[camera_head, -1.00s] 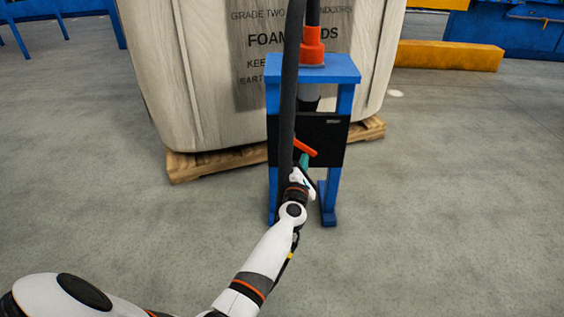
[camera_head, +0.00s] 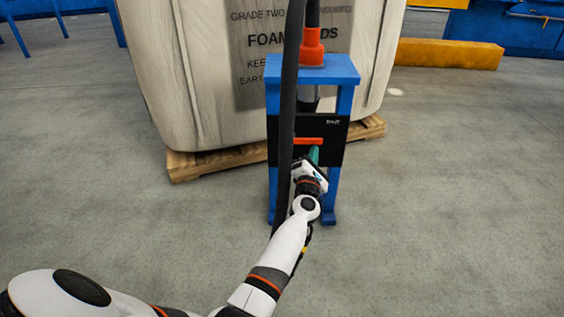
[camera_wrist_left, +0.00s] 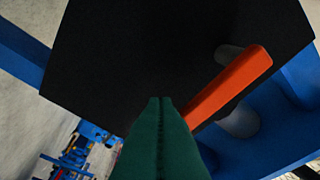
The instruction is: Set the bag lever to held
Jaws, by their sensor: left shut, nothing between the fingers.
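The bag lever is an orange bar (camera_head: 308,141) on the black panel (camera_head: 333,133) of a blue stand. In the head view it lies about level. It also shows in the left wrist view (camera_wrist_left: 229,85), running from the upper right down to behind my fingers. My left gripper (camera_head: 314,155) has green fingers, shut with nothing between them, just below the lever. In the left wrist view the shut fingertips (camera_wrist_left: 160,101) are beside the lever's lower left end; whether they touch it I cannot tell. My right gripper is not in view.
A large bulk bag (camera_head: 215,75) on a wooden pallet (camera_head: 200,165) stands behind the blue stand (camera_head: 343,72). A dark hose (camera_head: 290,90) hangs in front of the stand. A yellow beam (camera_head: 450,55) lies at the back right. The floor to both sides is clear.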

